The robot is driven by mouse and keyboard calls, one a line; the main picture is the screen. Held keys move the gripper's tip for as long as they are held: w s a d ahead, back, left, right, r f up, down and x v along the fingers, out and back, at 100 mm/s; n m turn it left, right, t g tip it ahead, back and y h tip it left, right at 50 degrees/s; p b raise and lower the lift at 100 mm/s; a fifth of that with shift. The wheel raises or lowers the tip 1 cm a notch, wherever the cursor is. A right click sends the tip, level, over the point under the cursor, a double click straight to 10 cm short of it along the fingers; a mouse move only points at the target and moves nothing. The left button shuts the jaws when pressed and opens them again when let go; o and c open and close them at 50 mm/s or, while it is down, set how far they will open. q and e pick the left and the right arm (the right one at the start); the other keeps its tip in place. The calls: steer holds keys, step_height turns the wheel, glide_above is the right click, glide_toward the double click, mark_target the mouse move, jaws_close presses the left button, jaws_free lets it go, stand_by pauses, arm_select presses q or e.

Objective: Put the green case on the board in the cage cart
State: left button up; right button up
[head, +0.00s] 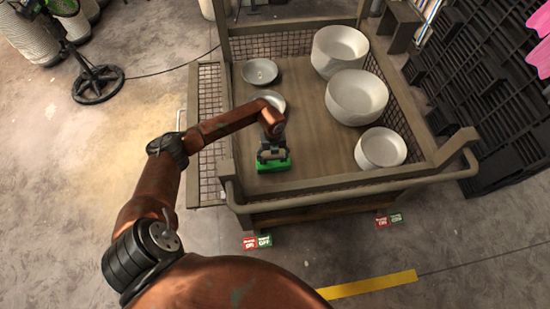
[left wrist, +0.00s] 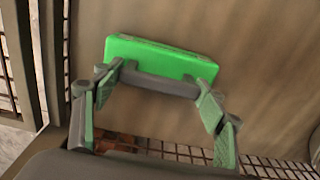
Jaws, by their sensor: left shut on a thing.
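The green case (head: 272,166) is inside the cage cart (head: 336,184), over the front left part of its wooden board (head: 310,130). My left gripper (head: 271,150) reaches over the cart's left side and is shut on the case's dark handle. In the left wrist view the green case (left wrist: 160,57) lies just beyond the fingers, with its grey handle (left wrist: 160,83) between the two fingertips (left wrist: 160,88). I cannot tell whether the case touches the board. My right gripper does not show.
Large white bowls (head: 356,97) stand along the cart's right side. A small bowl (head: 260,71) sits at the back left, and another is partly hidden behind my arm. Metal rails and mesh walls edge the cart. Black crates (head: 480,80) are stacked at the right.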

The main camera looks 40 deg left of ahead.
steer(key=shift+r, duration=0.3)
arm_select(q)
steer(key=shift+f, duration=0.15)
steer(key=o, duration=1.9)
steer(key=shift+f, duration=0.1)
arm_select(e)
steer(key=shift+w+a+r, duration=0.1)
arm_select(q)
steer(key=shift+r, duration=0.55)
steer(key=shift+r+p, duration=2.4)
steer(key=shift+r, duration=3.25)
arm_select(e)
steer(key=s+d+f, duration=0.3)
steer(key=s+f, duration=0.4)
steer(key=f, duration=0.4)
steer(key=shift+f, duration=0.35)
